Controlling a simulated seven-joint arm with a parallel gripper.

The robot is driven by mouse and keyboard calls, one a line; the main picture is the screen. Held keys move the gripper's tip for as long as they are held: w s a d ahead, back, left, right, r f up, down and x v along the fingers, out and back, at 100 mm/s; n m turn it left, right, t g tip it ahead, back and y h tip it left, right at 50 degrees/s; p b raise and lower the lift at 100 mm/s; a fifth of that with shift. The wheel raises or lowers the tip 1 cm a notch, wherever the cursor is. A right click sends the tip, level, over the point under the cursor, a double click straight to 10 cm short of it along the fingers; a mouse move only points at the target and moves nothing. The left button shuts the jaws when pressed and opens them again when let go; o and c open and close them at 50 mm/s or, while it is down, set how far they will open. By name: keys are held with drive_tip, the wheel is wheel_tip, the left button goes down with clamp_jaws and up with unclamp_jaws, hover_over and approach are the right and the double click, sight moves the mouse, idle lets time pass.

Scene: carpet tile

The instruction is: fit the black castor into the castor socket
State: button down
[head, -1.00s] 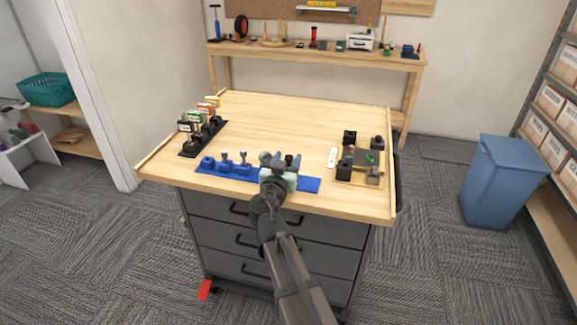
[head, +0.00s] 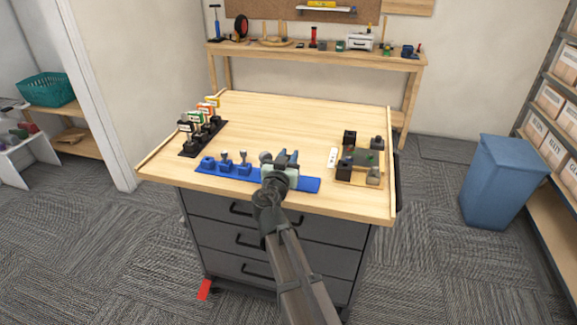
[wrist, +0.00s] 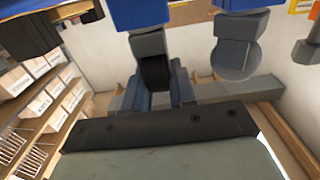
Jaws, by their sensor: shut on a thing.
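My gripper (head: 287,158) is above the blue mat at the front of the bench. In the wrist view its blue-grey fingers are shut on the black castor (wrist: 155,72). The castor's grey part (wrist: 150,43) meets a blue block (wrist: 140,13), so it appears to be still at its holder; whether it is lifted at all, I cannot tell. In the head view the gripper hides most of it. A base board (head: 348,181) with several dark blocks lies at the bench's right. Which block is the castor socket, I cannot tell.
A grey-wheeled castor (wrist: 235,58) stands close beside the held one. Several small grey pieces in blue blocks (head: 226,168) stand left on the blue mat (head: 308,185). A black rack with coloured tags (head: 190,150) is at the far left. The bench's middle (head: 280,120) is clear.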

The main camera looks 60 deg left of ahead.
drive_tip(key=shift+r, duration=0.1)
wheel_tip(320, 180, up, 8)
drive_tip(key=shift+r, duration=0.55)
drive_tip(key=shift+w+r, duration=0.2)
drive_tip(key=shift+w, duration=0.1)
drive_tip(key=w+d+r+m+t+h, duration=0.2)
drive_tip(key=w+m+t+h, duration=0.35)
drive_tip(key=w, duration=0.85)
drive_tip(key=d+m+h, duration=0.1)
drive_tip(key=h, duration=0.1)
drive_tip(key=d+m+h, duration=0.1)
drive_tip(key=d+h, duration=0.1)
drive_tip(key=h, duration=0.1)
drive_tip(key=w+d+m+h, duration=0.1)
drive_tip(key=d+h, duration=0.1)
drive_tip(key=shift+f+m, duration=0.1)
drive_tip(key=shift+m, duration=0.15)
drive_tip(key=shift+f, duration=0.15)
